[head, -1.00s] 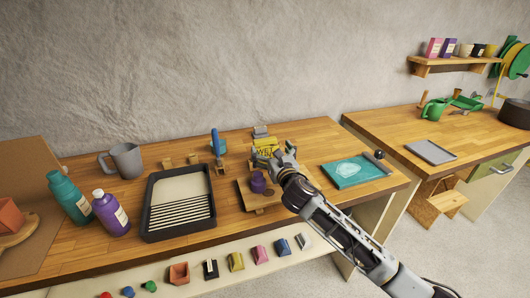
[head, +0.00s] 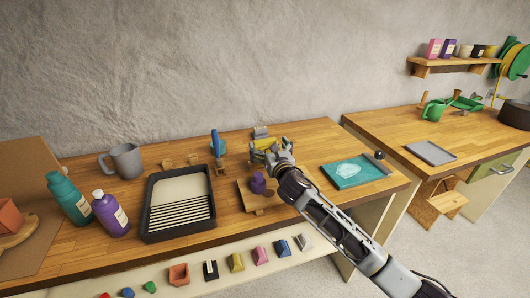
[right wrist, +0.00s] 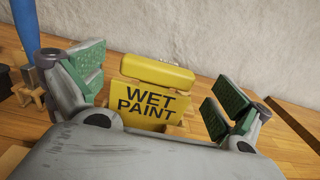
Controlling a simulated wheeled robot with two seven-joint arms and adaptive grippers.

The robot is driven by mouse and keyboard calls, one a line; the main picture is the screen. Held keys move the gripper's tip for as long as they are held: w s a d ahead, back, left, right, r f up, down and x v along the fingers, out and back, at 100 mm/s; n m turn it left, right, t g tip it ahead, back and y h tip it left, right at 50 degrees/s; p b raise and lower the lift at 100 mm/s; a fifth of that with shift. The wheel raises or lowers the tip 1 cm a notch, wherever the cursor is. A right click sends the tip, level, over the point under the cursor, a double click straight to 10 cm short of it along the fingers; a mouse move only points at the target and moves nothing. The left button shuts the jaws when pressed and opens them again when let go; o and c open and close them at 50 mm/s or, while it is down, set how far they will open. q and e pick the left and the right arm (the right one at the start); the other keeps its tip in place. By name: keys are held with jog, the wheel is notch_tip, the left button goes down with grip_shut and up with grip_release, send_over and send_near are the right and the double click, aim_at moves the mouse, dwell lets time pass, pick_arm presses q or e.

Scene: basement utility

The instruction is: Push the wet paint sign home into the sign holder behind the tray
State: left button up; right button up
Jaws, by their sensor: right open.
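The yellow wet paint sign (head: 258,143) stands toward the back of the bench in the head view, partly covered by my right gripper. In the right wrist view the sign (right wrist: 150,104) faces me with its lettering readable and a thick yellow bar along its top. My right gripper (head: 272,149) is open, with its green-padded fingers (right wrist: 157,88) spread to the left and right of the sign; no grip on it shows. The sign's foot and any holder under it are hidden. The black paint tray (head: 150,210) lies left of it. My left gripper is out of view.
A blue-handled brush (head: 215,146) stands upright left of the sign. A grey mug (head: 126,160) and bottles are at left.

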aim_at(266, 143)
jog(key=shift+x, duration=1.75)
jog(key=c, duration=1)
